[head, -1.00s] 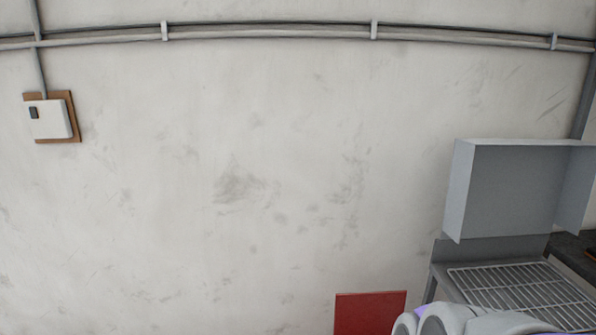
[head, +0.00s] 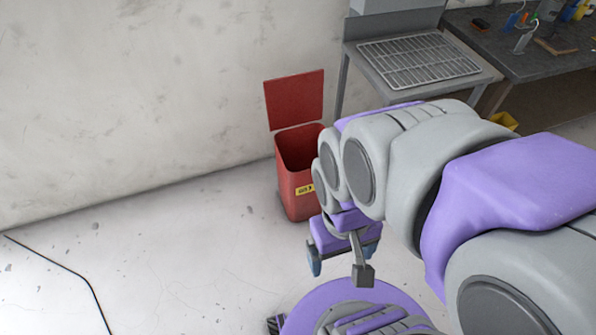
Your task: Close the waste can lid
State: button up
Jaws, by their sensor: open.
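The red waste can (head: 300,202) stands on the floor by the wall, left of the grated metal stand. Its red lid (head: 295,98) is open and stands upright at the back of the can. The can's dark inside shows from above. A yellow label is on its front, and my arm hides part of its right side. My gripper (head: 340,264) is open and empty, with its fingers pointing down. It appears in front of the can and slightly to its right in the picture, apart from the lid.
A metal stand with a grated top (head: 418,60) is right of the can. A dark workbench (head: 535,40) with bottles and tools is at the far right. A black cable (head: 75,275) lies on the floor at left. The floor left of the can is otherwise clear.

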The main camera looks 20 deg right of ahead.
aim_at(292, 99)
jog(key=k+j, duration=0.1)
jog(key=k, duration=0.3)
jog(key=z, duration=0.4)
jog(key=i+l+u, duration=0.1)
jog(key=i, duration=0.4)
jog(key=i+l+u, duration=0.15)
jog(key=i, duration=0.4)
jog(key=i+l+u, duration=0.1)
jog(key=i+l, duration=0.2)
jog(key=i, duration=0.2)
jog(key=i+l+u, duration=0.1)
jog(key=i+l, duration=0.2)
jog(key=i, duration=0.2)
